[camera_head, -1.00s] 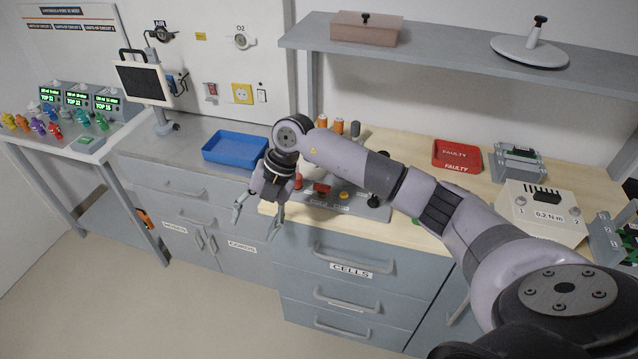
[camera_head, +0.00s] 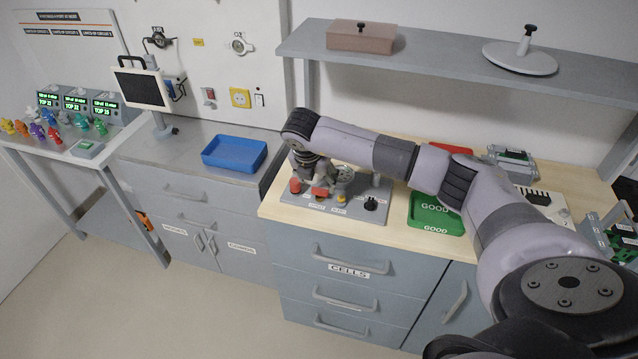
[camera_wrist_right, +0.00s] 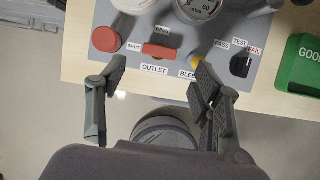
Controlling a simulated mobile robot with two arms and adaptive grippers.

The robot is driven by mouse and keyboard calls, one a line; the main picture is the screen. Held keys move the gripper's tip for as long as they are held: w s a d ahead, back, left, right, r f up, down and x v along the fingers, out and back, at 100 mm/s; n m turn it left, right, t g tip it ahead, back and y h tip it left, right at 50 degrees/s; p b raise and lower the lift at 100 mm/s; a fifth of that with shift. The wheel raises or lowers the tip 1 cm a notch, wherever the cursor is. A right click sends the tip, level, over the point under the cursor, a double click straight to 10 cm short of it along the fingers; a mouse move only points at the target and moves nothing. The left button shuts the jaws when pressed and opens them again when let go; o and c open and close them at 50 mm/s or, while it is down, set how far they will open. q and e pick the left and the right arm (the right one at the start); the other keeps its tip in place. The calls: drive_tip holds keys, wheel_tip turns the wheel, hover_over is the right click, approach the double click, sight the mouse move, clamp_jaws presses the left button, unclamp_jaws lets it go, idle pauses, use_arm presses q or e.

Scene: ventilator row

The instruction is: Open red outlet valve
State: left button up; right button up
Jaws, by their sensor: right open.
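The red outlet valve (camera_wrist_right: 160,51) is a bar handle above the "OUTLET" label on the grey test panel (camera_wrist_right: 125,62). It lies crosswise, in line with the "SHUT" mark at its left, with "OPEN" above it. In the head view the red valve (camera_head: 319,194) shows small at the panel's front, partly behind my gripper. My right gripper (camera_wrist_right: 161,82) is open and empty, its fingers spread to either side of the valve in the wrist picture. The fingertips look apart from the handle; their height above it is hard to judge. My left gripper is not in view.
A round red knob (camera_wrist_right: 106,39) is left of the valve. The yellow bleed knob (camera_wrist_right: 197,62) is close to the right finger. Gauges (camera_wrist_right: 198,8) stand behind; a black test knob (camera_wrist_right: 240,64) and green GOOD tray (camera_head: 436,216) are to the right.

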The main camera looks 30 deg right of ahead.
sight(319, 190)
drive_tip(key=p+x, duration=0.1)
drive_tip(key=x, duration=0.5)
drive_tip(key=shift+w+f, duration=0.1)
drive_tip(key=shift+f, duration=0.1)
drive_tip(key=c, duration=1.2)
drive_tip(key=shift+o, duration=0.2)
